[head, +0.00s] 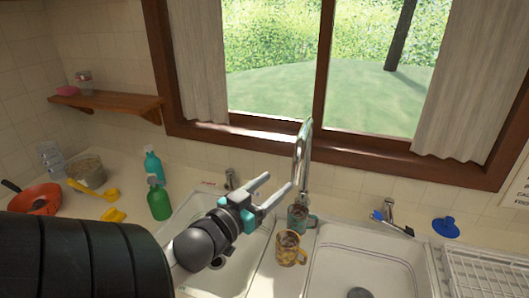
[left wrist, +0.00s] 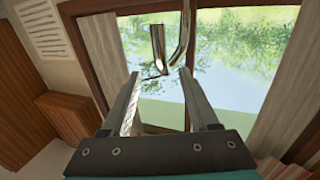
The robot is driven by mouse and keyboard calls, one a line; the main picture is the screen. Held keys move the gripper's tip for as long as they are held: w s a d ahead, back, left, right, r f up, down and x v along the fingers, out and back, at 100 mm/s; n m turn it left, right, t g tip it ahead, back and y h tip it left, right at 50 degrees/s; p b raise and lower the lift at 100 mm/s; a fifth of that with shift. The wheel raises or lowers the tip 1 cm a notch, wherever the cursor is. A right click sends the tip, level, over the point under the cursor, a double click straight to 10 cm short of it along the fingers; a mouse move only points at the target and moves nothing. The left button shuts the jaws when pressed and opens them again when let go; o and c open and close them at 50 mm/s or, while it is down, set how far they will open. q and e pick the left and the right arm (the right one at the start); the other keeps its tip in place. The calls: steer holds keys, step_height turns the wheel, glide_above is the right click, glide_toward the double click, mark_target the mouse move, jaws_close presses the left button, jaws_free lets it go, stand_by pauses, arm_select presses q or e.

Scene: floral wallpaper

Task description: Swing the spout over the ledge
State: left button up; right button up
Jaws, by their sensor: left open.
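My right gripper is not in view.
The left basin (head: 190,210) lies under my left gripper; the right basin (head: 335,270) is empty. Small taps stand behind each basin (head: 231,178) (head: 388,210). Green and teal bottles (head: 159,199) stand at left. The window sill (head: 250,135) runs close behind the spout.

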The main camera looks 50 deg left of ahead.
arm_select(q)
steer(key=shift+v, duration=1.2)
